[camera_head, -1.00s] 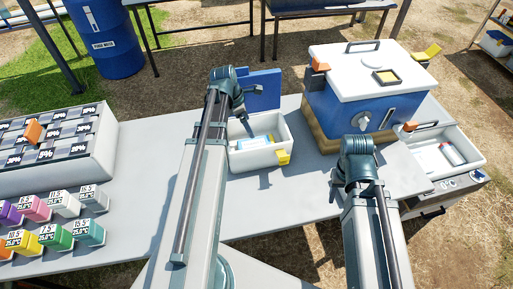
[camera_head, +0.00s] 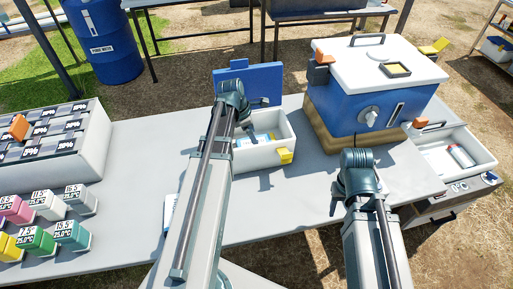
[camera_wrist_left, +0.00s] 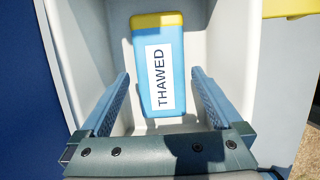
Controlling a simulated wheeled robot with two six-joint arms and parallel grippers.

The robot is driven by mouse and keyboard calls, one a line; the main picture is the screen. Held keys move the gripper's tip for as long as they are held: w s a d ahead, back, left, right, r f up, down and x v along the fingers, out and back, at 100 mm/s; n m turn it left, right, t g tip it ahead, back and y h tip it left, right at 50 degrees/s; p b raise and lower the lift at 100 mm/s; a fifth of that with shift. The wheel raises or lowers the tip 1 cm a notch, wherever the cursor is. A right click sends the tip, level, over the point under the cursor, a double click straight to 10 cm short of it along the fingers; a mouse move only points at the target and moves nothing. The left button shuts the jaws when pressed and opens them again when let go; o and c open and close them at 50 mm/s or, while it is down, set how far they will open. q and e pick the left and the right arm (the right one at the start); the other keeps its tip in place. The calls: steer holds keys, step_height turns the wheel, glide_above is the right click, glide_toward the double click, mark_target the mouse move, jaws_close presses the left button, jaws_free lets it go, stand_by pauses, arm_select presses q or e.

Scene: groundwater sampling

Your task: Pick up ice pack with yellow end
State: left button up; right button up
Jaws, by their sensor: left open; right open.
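The ice pack with the yellow end (camera_wrist_left: 156,65) lies in a white open box (camera_wrist_left: 85,35) in the left wrist view. It is light blue with a "THAWED" label, and its yellow end points away from my gripper. My left gripper (camera_wrist_left: 160,76) is open, with one finger on each side of the pack's near half; I cannot tell if they touch it. In the head view the white box (camera_head: 255,158) sits under my left wrist, with part of its blue contents showing. My right gripper (camera_head: 356,165) hangs above the table's right part; its fingers are mostly hidden.
A blue lid (camera_head: 262,84) stands open behind the box, and a yellow latch (camera_head: 285,156) is on its front. A blue cooler (camera_head: 340,105) stands right. A sample tray (camera_head: 92,150) and several coloured blocks (camera_head: 36,240) are left. Grey table (camera_head: 300,196) is clear between arms.

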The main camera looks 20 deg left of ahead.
mark_target(262, 138)
arm_select(q)
steer(key=b+x, duration=0.2)
steer(key=x, duration=0.1)
steer(key=shift+a+f, duration=0.1)
steer(key=shift+f, duration=0.1)
steer(key=shift+r, duration=0.1)
arm_select(e)
step_height(262, 138, down, 3)
arm_select(q)
steer(key=shift+c, duration=0.2)
steer(key=c, duration=1.4)
